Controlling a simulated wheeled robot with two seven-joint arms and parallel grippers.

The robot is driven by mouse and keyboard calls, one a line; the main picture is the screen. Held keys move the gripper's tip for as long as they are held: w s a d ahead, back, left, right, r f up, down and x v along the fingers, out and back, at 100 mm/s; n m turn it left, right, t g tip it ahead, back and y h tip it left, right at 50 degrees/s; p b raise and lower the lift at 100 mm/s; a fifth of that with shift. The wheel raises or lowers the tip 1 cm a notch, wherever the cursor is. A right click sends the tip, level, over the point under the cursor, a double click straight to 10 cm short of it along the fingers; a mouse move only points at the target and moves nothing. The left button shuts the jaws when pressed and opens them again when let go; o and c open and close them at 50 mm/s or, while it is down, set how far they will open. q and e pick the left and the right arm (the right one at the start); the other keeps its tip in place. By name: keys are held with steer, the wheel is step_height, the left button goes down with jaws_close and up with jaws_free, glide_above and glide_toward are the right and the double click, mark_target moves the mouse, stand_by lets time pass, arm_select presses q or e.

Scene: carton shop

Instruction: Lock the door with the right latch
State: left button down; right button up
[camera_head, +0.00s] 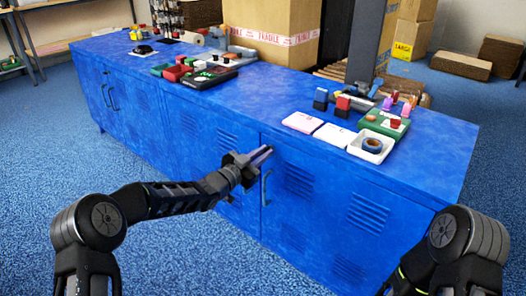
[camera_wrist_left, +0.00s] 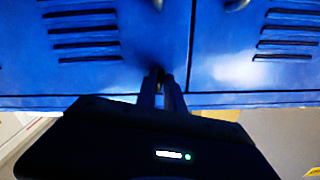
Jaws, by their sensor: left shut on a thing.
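The blue metal cabinet's right door (camera_head: 320,205) and left door (camera_head: 205,140) meet flush at a seam, each with a dark handle; the right door's handle (camera_head: 265,188) hangs just below my gripper. My left gripper (camera_head: 264,152) is at the top of the right door, beside the seam. In the left wrist view its two fingers (camera_wrist_left: 162,90) are shut on a small part at the door's top edge. I take this part to be the right latch, but the fingers hide most of it. My right gripper is out of view.
The blue cabinet top (camera_head: 265,98) carries a white tray with a tape roll (camera_head: 371,144), a green tray (camera_head: 385,123), pale pads (camera_head: 303,122) and dark trays further left. A large carton (camera_head: 270,30) stands behind. The carpet in front is clear.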

arm_select(q)
steer(key=shift+n+p, duration=0.3)
steer(key=shift+n, duration=1.1)
steer(key=c, duration=1.5)
jaws_free()
steer(key=shift+c, duration=0.2)
steer(key=p+v, duration=0.1)
steer(key=v, duration=0.6)
steer(key=shift+s+a+p, duration=0.25)
steer(key=shift+s+p, duration=0.05)
steer(key=shift+p, duration=0.05)
steer(key=shift+f, duration=0.15)
